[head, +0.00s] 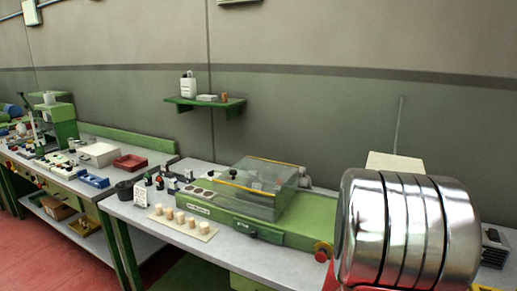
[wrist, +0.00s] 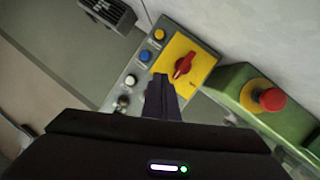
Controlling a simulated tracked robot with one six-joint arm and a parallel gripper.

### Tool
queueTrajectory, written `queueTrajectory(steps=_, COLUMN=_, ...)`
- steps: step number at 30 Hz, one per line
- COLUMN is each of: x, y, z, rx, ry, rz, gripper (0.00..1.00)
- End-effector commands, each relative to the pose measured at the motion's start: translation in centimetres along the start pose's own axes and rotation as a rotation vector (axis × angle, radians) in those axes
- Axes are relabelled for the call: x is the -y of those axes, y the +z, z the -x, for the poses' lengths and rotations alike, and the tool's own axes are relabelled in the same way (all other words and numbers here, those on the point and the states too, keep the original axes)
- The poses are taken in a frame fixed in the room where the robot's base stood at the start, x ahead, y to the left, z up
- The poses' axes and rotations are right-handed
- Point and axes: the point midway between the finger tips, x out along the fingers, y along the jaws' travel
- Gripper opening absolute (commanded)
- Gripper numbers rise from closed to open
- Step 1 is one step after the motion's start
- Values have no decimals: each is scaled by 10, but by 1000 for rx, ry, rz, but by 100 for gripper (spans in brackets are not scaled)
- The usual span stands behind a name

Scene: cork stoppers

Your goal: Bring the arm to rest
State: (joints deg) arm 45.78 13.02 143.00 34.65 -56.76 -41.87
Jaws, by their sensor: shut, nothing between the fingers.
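My gripper (wrist: 162,100) shows in the wrist view as dark fingers, closed together with nothing between them. It points at a control panel with a yellow plate (wrist: 187,62) and a red rotary switch (wrist: 182,66). The fingertips overlap the lower part of the panel in the picture; I cannot tell how far off they are. In the head view my gripper is not visible.
A bench (head: 128,207) holds a cork stopper board (head: 183,228) and a green machine with a clear cover (head: 262,184). A red emergency button (wrist: 270,99) sits right of the panel. A wall shelf (head: 205,102) is above. The bench's right part is largely hidden.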

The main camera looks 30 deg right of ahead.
Motion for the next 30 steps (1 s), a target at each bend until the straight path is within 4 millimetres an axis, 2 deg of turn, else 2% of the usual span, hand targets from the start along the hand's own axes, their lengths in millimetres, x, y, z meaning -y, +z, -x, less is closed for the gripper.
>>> queueTrajectory(steps=1, x=19, y=-17, z=10, rx=-12, ry=-67, rz=-22, gripper=0)
queueTrajectory(steps=6, x=78, y=-54, z=49, rx=-7, ry=-291, rz=-72, gripper=0)
queueTrajectory(steps=11, x=125, y=-82, z=99, rx=13, ry=-490, rz=-90, gripper=0)
queueTrajectory(steps=15, x=157, y=-99, z=150, rx=45, ry=-652, rz=-81, gripper=0)
queueTrajectory(steps=19, x=178, y=-109, z=202, rx=81, ry=-789, rz=-55, gripper=0)
queueTrajectory(steps=24, x=192, y=-112, z=271, rx=139, ry=-946, rz=1, gripper=0)
queueTrajectory(steps=30, x=187, y=-102, z=345, rx=220, ry=-1076, rz=99, gripper=0)
